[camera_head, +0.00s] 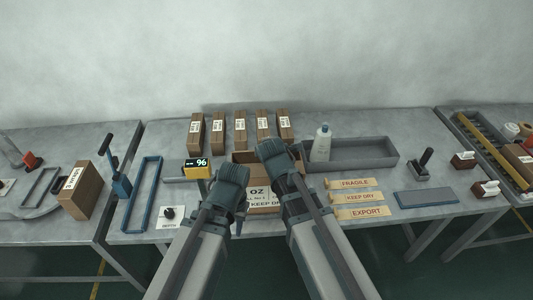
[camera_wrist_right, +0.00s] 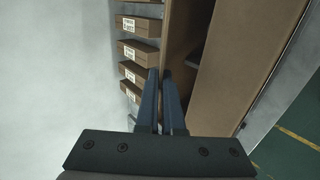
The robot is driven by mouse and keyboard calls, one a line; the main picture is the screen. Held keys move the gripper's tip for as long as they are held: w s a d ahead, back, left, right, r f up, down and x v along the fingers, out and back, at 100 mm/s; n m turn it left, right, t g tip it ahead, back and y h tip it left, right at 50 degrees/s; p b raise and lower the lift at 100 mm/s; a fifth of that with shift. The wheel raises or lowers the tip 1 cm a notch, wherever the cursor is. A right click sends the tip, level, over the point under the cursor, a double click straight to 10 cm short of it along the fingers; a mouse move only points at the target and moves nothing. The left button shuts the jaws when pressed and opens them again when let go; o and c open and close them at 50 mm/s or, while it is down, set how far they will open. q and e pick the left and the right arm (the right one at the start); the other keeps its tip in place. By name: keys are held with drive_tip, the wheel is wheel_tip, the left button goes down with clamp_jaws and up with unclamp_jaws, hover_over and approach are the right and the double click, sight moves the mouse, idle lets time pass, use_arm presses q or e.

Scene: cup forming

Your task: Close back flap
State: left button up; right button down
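The brown cardboard box (camera_head: 262,209) stands at the middle of the bench, with a printed front reading OZ and KEEP DRY. A strip of brown card (camera_head: 243,157) shows at its back edge, between my grippers. My left gripper (camera_head: 232,172) is over the box's left side; its fingers are hidden. My right gripper (camera_head: 272,148) is over the back of the box. In the right wrist view its fingers (camera_wrist_right: 160,75) are close together, with no object seen between them. Their tips are at a brown card panel (camera_wrist_right: 185,35); whether they touch it is unclear.
Several small labelled cartons (camera_head: 240,131) stand in a row behind the box. A white bottle (camera_head: 321,144) and a grey tray (camera_head: 365,153) are to the right. A yellow display (camera_head: 197,168) reading 96 is to the left. Label strips (camera_head: 352,198) lie at the right front.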

drive_tip(key=shift+s+f, duration=0.1)
idle(0.5)
drive_tip(key=c, duration=1)
unclamp_jaws()
drive_tip(key=shift+c, duration=0.2)
